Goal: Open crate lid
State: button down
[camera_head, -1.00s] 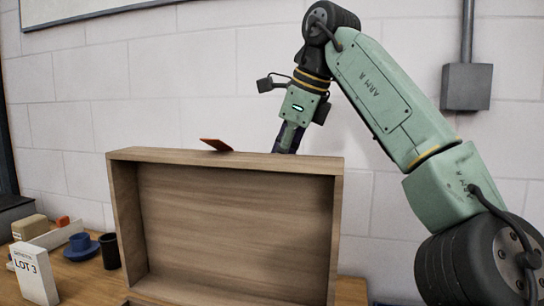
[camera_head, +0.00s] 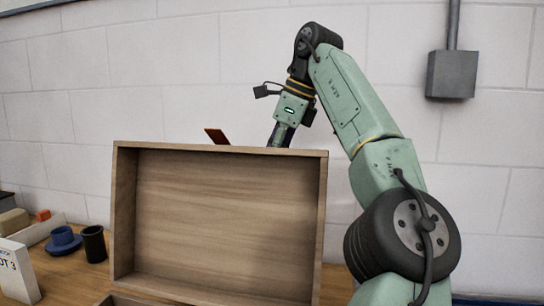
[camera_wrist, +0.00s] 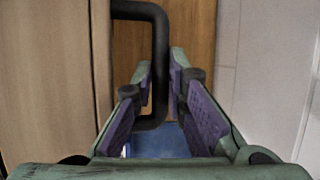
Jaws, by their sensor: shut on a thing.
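The wooden crate lid (camera_head: 225,215) stands raised, its hollow inner side facing the head camera. A bit of the crate's rim (camera_head: 125,299) shows below it at the bottom edge. My gripper (camera_head: 279,140) is behind the lid's top edge, so its fingertips are hidden in the head view. In the wrist view, the lid (camera_wrist: 50,80) fills the left side and a black bar handle (camera_wrist: 160,60) runs down between the purple-padded fingers of my gripper (camera_wrist: 160,85). The gripper is shut on this handle.
An orange-brown flat piece (camera_head: 216,136) sticks up behind the lid's top edge. A pale wall is behind.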

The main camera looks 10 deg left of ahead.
jog(key=shift+w+r, duration=0.15)
jog(key=shift+w, duration=0.1)
jog(key=c, duration=1.6)
grip_release()
jog(key=shift+w+f, duration=0.2)
jog(key=shift+f, duration=0.05)
jog(key=shift+s, duration=0.15)
